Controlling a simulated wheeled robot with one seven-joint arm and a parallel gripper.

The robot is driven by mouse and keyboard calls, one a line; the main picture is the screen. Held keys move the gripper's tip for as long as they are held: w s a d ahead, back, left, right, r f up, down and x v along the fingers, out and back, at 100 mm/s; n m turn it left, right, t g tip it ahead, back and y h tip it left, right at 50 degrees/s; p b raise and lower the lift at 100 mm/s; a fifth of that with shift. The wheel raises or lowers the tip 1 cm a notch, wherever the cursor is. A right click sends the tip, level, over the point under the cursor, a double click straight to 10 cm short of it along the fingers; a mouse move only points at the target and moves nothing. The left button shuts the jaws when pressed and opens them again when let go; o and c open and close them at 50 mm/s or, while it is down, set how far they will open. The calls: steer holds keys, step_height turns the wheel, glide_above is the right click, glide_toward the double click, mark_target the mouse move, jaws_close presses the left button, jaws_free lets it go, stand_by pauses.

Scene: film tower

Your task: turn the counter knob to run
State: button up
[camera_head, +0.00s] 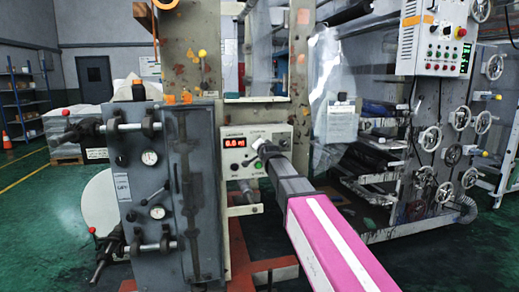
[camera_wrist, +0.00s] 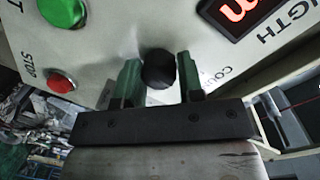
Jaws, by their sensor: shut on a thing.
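The counter panel (camera_head: 275,133) is a cream box on the tower with a red lit display (camera_head: 235,142). The counter knob (camera_wrist: 158,66) is round and black, on the panel face in the wrist view. My gripper (camera_wrist: 157,76) has its two green fingers on either side of the knob and is shut on it. In the head view my gripper (camera_head: 264,150) reaches the panel's right half and hides the knob. The knob's pointer and the run mark cannot be made out. Lettering beside the knob is partly covered by a finger.
A green button (camera_wrist: 63,12) and a red stop button (camera_wrist: 61,81) sit left of the knob in the wrist view. A grey clamp housing with gauges (camera_head: 150,157) stands left of the panel. A machine with handwheels (camera_head: 430,138) stands right.

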steer(key=shift+n, duration=0.3)
steer(key=o, duration=0.9)
steer(key=shift+s, duration=0.1)
steer(key=v, duration=1)
steer(key=shift+s+d+r, duration=0.1)
steer(key=shift+s+d, duration=0.05)
steer(key=shift+s, duration=0.15)
